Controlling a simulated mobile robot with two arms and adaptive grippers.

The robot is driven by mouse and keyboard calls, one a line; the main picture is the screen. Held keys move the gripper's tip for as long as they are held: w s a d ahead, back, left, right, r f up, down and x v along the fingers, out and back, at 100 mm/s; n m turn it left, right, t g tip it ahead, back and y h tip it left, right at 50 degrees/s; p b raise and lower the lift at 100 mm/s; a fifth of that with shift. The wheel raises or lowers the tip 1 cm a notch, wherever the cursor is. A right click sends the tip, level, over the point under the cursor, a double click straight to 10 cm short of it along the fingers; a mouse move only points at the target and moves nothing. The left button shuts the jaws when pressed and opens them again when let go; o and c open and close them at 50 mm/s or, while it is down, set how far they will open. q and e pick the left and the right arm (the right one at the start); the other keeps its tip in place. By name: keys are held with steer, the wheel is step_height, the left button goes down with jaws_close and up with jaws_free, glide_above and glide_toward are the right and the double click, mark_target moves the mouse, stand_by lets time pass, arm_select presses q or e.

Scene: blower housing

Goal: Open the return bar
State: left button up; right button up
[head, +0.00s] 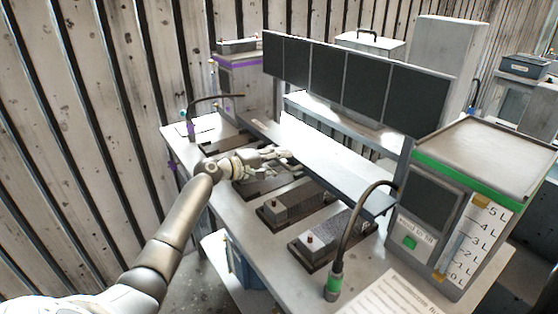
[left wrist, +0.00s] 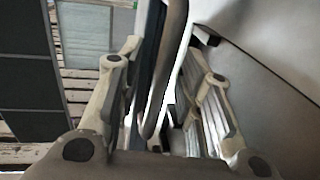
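My left gripper (head: 272,157) reaches in from the left over the workbench, at the left part of the long pale shelf (head: 335,160) below the screens. In the left wrist view its two fingers (left wrist: 165,105) stand apart, one on each side of a dark, rounded bar (left wrist: 172,60), which may be the return bar. A pale gap shows between the bar and the right finger, so no firm hold is visible. In the head view I cannot pick out the bar, as the gripper covers that spot. My right gripper is not in view.
Several dark blocks on base plates, one at front (head: 322,240), stand on the workbench (head: 290,278) below the shelf. A curved black lamp-like neck (head: 345,235) rises at front right beside a green-banded cabinet (head: 470,190). Dark screens (head: 350,80) stand behind. A ribbed wall is at left.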

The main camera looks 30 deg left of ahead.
arm_select(q)
steer(key=shift+w+f, duration=0.1)
jaws_close()
stand_by(0.4)
